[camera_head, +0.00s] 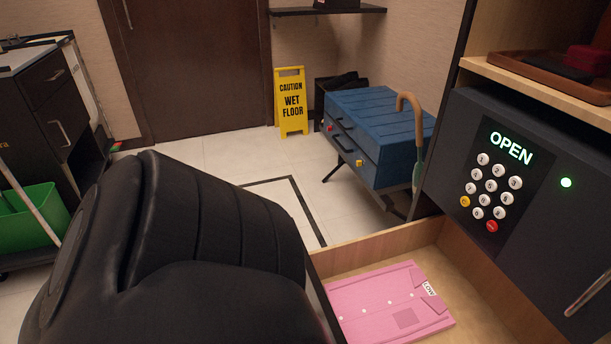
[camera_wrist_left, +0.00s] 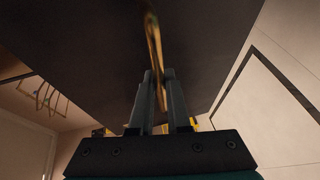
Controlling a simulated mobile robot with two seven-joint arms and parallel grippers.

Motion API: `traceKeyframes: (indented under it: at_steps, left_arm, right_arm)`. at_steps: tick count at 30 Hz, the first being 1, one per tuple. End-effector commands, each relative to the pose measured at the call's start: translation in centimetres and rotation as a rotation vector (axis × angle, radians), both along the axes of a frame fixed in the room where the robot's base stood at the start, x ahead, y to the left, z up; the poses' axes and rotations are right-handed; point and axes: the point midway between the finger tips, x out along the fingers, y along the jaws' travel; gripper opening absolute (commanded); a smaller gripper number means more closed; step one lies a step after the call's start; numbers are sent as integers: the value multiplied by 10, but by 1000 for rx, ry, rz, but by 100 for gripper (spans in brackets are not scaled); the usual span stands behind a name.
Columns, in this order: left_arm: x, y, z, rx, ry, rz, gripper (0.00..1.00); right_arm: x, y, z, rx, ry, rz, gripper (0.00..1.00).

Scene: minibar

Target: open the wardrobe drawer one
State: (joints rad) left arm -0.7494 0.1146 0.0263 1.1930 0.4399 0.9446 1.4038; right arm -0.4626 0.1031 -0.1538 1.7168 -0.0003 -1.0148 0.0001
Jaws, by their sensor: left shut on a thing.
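The wooden drawer (camera_head: 388,250) stands pulled out below the black safe in the head view. A folded pink shirt (camera_head: 390,304) lies inside it. In the left wrist view, a thin brass handle (camera_wrist_left: 154,38) runs along the dark drawer front (camera_wrist_left: 105,35). My left gripper (camera_wrist_left: 159,76) is shut on this handle, with its two fingers close together around its lower end. In the head view, my black arm covers the drawer's front left side and hides the gripper and handle. My right gripper is in neither view.
A black safe (camera_head: 465,120) showing "OPEN" sits above the drawer. A blue suitcase (camera_head: 385,115) on a stand and a yellow wet-floor sign (camera_head: 291,102) are beyond. A dark cart with a green bucket (camera_head: 30,222) stands left. Tiled floor (camera_head: 215,150) lies between.

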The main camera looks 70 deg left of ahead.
Motion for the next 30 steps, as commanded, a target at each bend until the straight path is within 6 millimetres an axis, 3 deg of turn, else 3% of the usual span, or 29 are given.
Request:
traceKeyframes:
  at_steps: [4,5,13,23,30]
  left_arm:
    - [0,0,0,0,0,0,0]
    - [0,0,0,0,0,0,16]
    - [0,0,0,0,0,0,45]
    - [-5,-2,1,-1,2,0,45]
    - [-46,-15,9,-1,6,0,45]
  right_arm:
    - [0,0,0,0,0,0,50]
    - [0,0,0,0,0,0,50]
    - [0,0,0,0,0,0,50]
    - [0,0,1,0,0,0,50]
    - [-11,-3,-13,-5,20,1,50]
